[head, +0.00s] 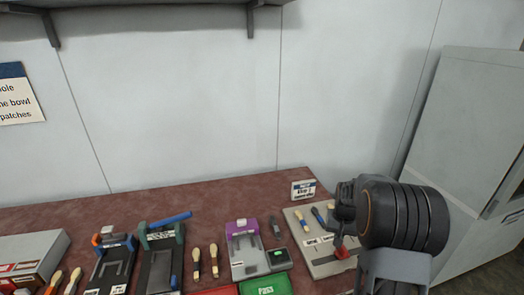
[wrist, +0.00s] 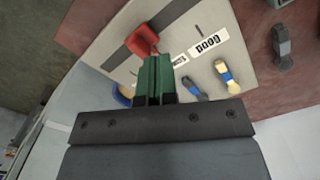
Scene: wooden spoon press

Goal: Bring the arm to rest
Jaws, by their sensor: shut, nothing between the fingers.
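My gripper (wrist: 154,78) shows in the wrist view with its green fingers together and nothing between them. It is over a light grey board (wrist: 130,28) that carries a "Good" label (wrist: 209,43). In the head view my dark wrist and arm are at the right, over the right end of the bench and beside the same board (head: 318,268); the fingertips are hard to make out there. A red knob (wrist: 142,40) is just beyond the fingertips in the wrist view; I cannot tell whether they touch.
Brushes or spoons with blue bands (wrist: 227,76) lie on the board. Grey presses with purple (head: 243,240), green (head: 160,262) and blue (head: 115,262) parts stand on the red-brown bench (head: 240,192). A green tray (head: 265,285) is in front. A grey cabinet (head: 460,140) stands at right.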

